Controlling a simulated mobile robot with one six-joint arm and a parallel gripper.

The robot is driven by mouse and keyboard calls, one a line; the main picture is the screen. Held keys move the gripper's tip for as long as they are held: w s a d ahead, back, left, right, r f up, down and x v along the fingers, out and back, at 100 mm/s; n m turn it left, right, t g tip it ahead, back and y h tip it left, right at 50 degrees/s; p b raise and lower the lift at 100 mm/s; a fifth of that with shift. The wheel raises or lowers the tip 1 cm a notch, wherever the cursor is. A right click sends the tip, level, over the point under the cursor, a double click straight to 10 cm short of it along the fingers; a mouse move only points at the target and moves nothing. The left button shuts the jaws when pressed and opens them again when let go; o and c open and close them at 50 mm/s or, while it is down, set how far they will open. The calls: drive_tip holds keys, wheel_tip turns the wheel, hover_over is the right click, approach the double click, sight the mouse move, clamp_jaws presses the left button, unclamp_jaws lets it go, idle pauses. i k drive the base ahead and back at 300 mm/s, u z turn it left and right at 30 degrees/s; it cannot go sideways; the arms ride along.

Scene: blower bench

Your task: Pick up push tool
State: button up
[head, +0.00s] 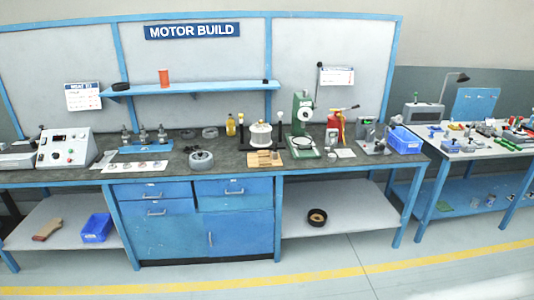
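I cannot single out the push tool with certainty in the head view. Small parts lie on a wooden board (263,159) near the front middle of the dark workbench top (225,160). They are too small to identify. Behind the board stands a round white fixture (260,135) between thin uprights. A green press (303,125) stands to its right, with small light plates (342,153) in front and to the right. My gripper is not in view.
A control box (66,147) stands at the left, and a blue bin (404,140) at the right end. A second table (480,150) holds many small tools. The floor (330,262) in front is clear.

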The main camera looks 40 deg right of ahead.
sight(275, 145)
drive_tip(key=z, duration=0.3)
drive_tip(key=i, duration=1)
drive_tip(key=u, duration=0.3)
